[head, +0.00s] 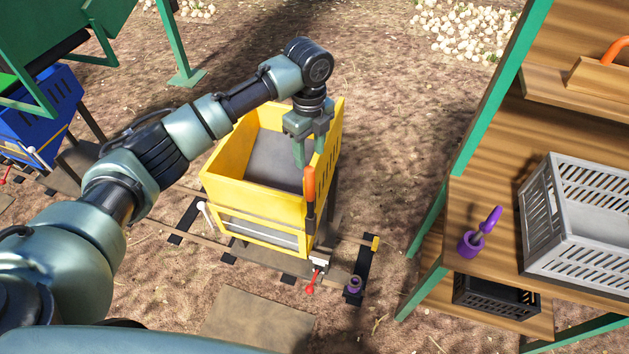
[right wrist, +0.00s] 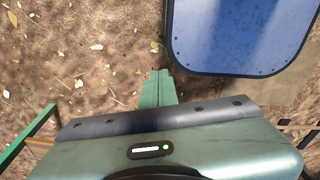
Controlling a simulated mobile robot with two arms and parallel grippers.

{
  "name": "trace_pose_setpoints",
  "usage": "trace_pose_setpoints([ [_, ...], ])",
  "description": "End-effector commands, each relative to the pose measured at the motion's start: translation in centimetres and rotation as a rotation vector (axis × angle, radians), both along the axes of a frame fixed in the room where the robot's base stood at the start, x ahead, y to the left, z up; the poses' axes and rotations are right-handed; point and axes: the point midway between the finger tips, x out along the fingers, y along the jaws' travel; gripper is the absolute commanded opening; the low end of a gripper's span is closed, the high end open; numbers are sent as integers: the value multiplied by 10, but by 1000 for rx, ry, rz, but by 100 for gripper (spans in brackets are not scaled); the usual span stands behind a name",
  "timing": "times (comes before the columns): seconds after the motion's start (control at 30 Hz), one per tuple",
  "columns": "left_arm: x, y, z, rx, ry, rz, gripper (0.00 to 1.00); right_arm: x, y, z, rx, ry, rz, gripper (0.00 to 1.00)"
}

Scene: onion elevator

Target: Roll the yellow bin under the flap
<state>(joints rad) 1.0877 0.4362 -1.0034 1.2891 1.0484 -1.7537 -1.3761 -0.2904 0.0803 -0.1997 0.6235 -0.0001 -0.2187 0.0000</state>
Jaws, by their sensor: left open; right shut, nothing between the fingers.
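The yellow bin (head: 222,192) stands upright and empty on a short rail track in the middle of the head view. An orange-handled lever (head: 309,190) rises at its near right corner. My left gripper (head: 309,158) is open, pointing down over the bin's right side just above the orange handle; I cannot tell whether it touches it. My right gripper shows only in the right wrist view (right wrist: 157,90), shut and empty above bare ground. A green structure (head: 50,40) hangs at the upper left; I cannot make out for certain which part is the flap.
A blue bin (head: 38,118) stands at the left on the track (head: 180,238). A wooden shelf (head: 490,200) with green posts fills the right, holding a grey crate (head: 545,235) and a purple-handled tool (head: 488,222). A red lever (head: 310,285) sits low by the yellow bin.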

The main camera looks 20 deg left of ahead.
Motion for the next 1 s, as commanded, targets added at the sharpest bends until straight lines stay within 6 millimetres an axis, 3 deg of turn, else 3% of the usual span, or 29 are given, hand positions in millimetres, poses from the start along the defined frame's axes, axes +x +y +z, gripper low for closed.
trace_pose_setpoints([
  [0.1, 0, 0, -22, 0, 0, 0, 47, -5, 0, -22, 0, 6, 0, 0],
  [0.43, 0, 0, -57, 0, -1, 0, 47, -21, -1, -58, -2, 29, 0, 0],
  [0.67, -1, 0, -69, 1, 2, 1, 47, -10, -1, -53, -1, 15, 1, 0],
  [1.0, -1, 0, -121, 0, 2, 1, 47, -8, 0, -40, 0, 11, 1, 0],
])
